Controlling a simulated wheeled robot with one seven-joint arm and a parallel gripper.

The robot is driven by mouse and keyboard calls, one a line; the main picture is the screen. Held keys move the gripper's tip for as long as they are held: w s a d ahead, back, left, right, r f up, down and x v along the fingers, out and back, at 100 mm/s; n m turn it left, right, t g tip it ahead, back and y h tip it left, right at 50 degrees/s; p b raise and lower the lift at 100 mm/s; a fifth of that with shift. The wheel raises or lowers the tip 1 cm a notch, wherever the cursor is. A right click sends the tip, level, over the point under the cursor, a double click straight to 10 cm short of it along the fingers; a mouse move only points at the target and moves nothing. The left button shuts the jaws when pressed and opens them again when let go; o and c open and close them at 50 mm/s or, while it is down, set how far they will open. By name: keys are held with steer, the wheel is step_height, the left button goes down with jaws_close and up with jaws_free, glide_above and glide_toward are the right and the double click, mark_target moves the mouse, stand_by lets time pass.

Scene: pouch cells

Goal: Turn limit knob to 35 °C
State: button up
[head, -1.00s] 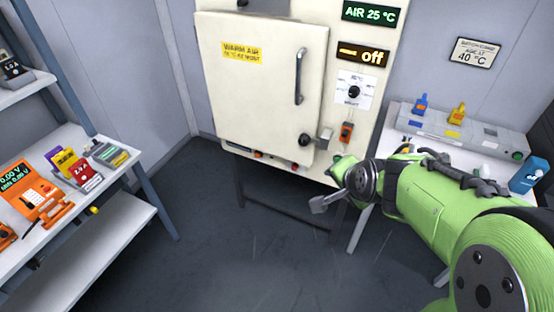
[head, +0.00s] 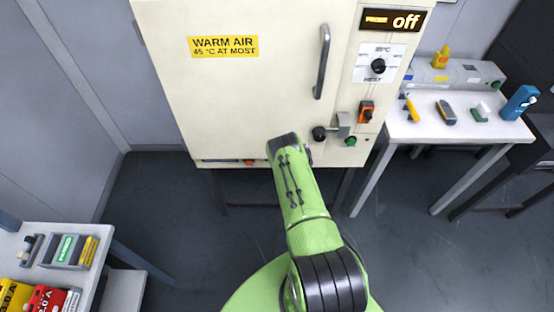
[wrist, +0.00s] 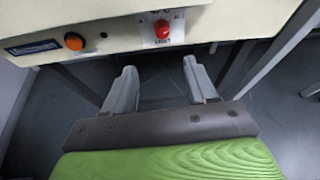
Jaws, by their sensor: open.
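The limit knob (head: 378,66) is a round black dial on a white scale plate (head: 360,75), at the upper right of the cream oven's front in the head view. The plate has temperature marks around the knob, too small to read surely. My arm points at the lower front of the oven, and its own links hide my gripper in the head view. In the wrist view my gripper (wrist: 160,88) is open and empty, its two grey fingers below the oven's lower edge. The knob is not in the wrist view.
The oven door (head: 250,90) is shut, with a long handle (head: 322,62). A latch (head: 343,124) and an orange switch (head: 366,111) sit below the knob. The wrist view shows an orange button (wrist: 73,41) and a red knob (wrist: 162,29). A side table (head: 455,125) stands right.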

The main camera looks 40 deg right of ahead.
steer(key=b+x, duration=1.4)
steer(key=x, duration=0.1)
steer(key=shift+d+b, duration=0.35)
steer(key=shift+d, duration=0.1)
steer(key=c, duration=1.1)
steer(key=shift+o, duration=0.2)
